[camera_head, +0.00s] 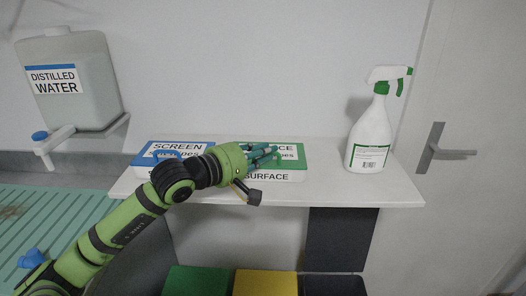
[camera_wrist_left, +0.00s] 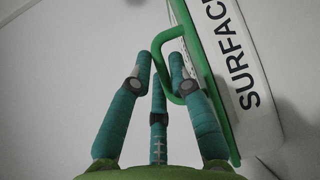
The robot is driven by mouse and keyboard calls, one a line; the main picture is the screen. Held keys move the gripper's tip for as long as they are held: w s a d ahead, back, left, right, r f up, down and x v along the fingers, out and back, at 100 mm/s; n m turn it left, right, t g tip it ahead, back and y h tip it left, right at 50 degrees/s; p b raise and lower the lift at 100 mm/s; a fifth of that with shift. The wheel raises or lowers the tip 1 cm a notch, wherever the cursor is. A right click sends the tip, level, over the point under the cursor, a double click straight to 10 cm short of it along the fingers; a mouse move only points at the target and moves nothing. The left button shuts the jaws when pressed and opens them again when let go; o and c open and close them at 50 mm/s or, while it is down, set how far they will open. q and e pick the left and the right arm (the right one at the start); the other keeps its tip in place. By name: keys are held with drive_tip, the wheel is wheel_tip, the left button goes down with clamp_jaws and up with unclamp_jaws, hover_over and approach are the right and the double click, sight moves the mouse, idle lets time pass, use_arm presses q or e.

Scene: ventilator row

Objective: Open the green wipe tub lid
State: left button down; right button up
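The green-lidded wipe tub (camera_head: 290,175), marked SURFACE on its white front, stands on the shelf. Its green lid (camera_head: 292,163) looks closed, lying flat on the tub. In the left wrist view the tub (camera_wrist_left: 243,75) appears at the right, with a green loop handle (camera_wrist_left: 156,46) sticking out from its lid. My left gripper (camera_head: 270,153) is over the lid and partly hides it. Its teal fingers (camera_wrist_left: 160,72) are extended and apart around the handle; whether they touch it is unclear. My right gripper is out of view.
A blue-lidded tub (camera_head: 150,157) marked SCREEN stands left of the green one, partly behind my left arm. A spray bottle (camera_head: 371,135) stands on the right of the white shelf (camera_head: 340,188). A distilled water container (camera_head: 75,90) is at upper left. Coloured bins are below.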

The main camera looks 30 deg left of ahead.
use_arm(q)
drive_tip(key=shift+w+a+r+n+g+p, duration=0.2)
drive_tip(key=shift+r+n+g+p, duration=0.1)
drive_tip(key=shift+r+p, duration=0.3)
drive_tip(key=shift+w+a+r+n+g+p, duration=0.1)
drive_tip(key=shift+w+r+n+g+p, duration=0.15)
drive_tip(key=shift+r+p, duration=0.3)
drive_tip(key=w+r+n+g+p, duration=0.1)
drive_tip(key=p, duration=0.1)
drive_tip(key=w+a+r+n+g+p, duration=0.1)
drive_tip(key=r+g+p, duration=0.1)
drive_tip(key=p, duration=0.1)
drive_tip(key=shift+w+r, duration=0.1)
drive_tip(key=shift+r, duration=0.1)
drive_tip(key=shift+w+a+r+n+g+p, duration=0.25)
drive_tip(key=shift+w+a+n+g+p, duration=0.15)
drive_tip(key=shift+w+n+g, duration=0.3)
drive_tip(key=shift+w+a+r+m+p, duration=0.1)
drive_tip(key=shift+w+a+m+p, duration=0.1)
drive_tip(key=shift+w, duration=0.2)
drive_tip(key=shift+w+a+r+m+p, duration=0.1)
drive_tip(key=shift+w+a+p, duration=0.1)
drive_tip(key=shift+w, duration=0.2)
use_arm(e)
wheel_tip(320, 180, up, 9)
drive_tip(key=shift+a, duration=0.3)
use_arm(q)
drive_tip(key=shift+s+d, duration=0.1)
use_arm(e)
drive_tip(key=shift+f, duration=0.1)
